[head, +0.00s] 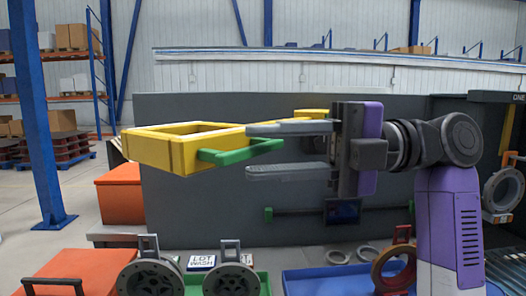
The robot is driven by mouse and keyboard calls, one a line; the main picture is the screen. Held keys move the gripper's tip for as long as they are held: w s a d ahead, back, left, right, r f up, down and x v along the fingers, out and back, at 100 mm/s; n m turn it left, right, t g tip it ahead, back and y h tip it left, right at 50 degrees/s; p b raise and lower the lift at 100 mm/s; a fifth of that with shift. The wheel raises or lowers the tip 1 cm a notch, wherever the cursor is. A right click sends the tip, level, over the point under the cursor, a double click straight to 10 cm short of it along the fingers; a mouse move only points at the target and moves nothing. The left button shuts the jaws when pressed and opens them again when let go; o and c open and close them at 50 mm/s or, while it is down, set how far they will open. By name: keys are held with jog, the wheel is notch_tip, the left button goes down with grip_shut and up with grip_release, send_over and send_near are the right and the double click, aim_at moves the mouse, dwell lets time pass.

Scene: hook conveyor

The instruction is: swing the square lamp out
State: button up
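The square lamp (160,147) is a yellow, open square frame at the left of the head view. A green handle (240,151) sticks out from its front right side. A yellow arm (310,114) shows to its right, partly hidden behind my gripper. My gripper (248,150) comes in from the right with its fingers pointing left, one above the other. It is open with a wide gap. The handle's right end appears between the fingertips in the picture. I cannot tell whether they are level in depth, and no contact is clear.
A grey panel (200,220) stands behind. A dark bar with green ends and a small dark screen (342,211) sit lower on it. Below are orange boxes (118,195), grey flanged parts (150,277), a blue tray (320,283) and a brown ring part (393,268).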

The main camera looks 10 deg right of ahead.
jog(key=d, duration=0.6)
jog(key=shift+w+d, duration=0.25)
jog(key=shift+d, duration=0.1)
